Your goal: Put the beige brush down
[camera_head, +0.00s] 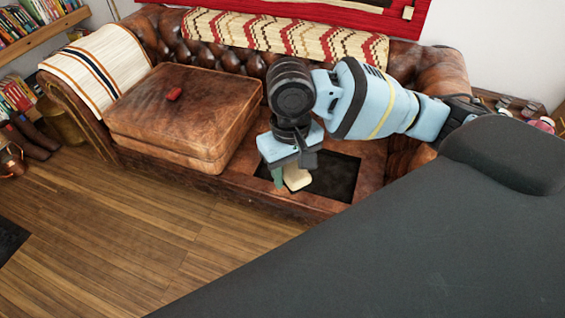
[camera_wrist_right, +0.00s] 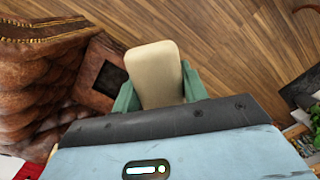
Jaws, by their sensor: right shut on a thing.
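The beige brush (camera_head: 296,177) is in my right gripper (camera_head: 287,182), which is shut on it above the dark square (camera_head: 335,176) in the sofa's seat. In the right wrist view the brush (camera_wrist_right: 154,75) shows as a pale rounded block between the green fingers (camera_wrist_right: 157,92). Its lower part is hidden by the gripper. I cannot tell whether the brush touches the seat. My left gripper does not show in either view.
A brown leather sofa (camera_head: 225,180) has a loose cushion (camera_head: 180,110) at its left, with a small red object (camera_head: 174,94) on top. Striped blankets (camera_head: 100,62) drape the sofa. Wooden floor (camera_head: 150,235) lies clear in front.

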